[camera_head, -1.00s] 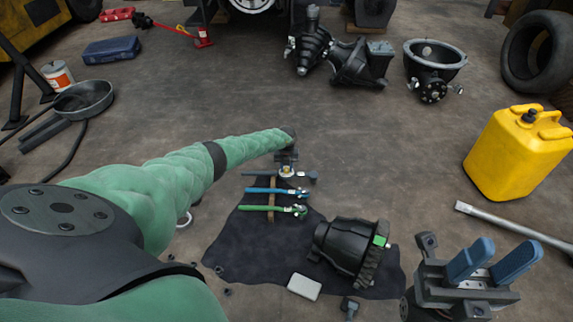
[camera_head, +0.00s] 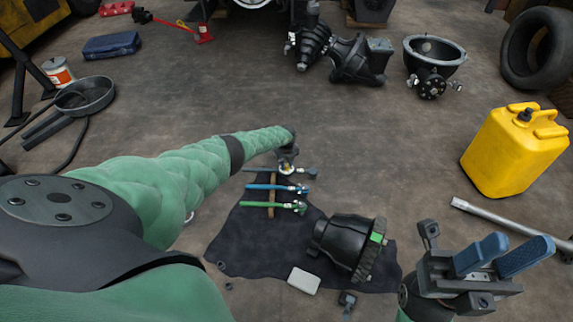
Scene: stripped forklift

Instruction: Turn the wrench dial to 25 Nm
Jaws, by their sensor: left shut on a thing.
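A row of wrenches lies on a dark cloth (camera_head: 235,248) on the floor: a green one (camera_head: 258,205), a blue one (camera_head: 270,187) and a third, dark one (camera_head: 256,170) at the far end. My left gripper (camera_head: 287,164) reaches down onto the middle of the far wrench, by a small pale and yellowish part. It is shut on the wrench dial there, though its fingers are small and mostly hidden by my wrist. The dial's marks are too small to read. My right gripper (camera_head: 497,256), with blue finger pads held apart, is open and empty at the lower right.
A black gear housing (camera_head: 338,240) and a pale block (camera_head: 303,281) lie on the cloth. A yellow jerrycan (camera_head: 513,150) and a metal bar (camera_head: 490,217) are at the right. Black castings (camera_head: 360,60) stand at the back.

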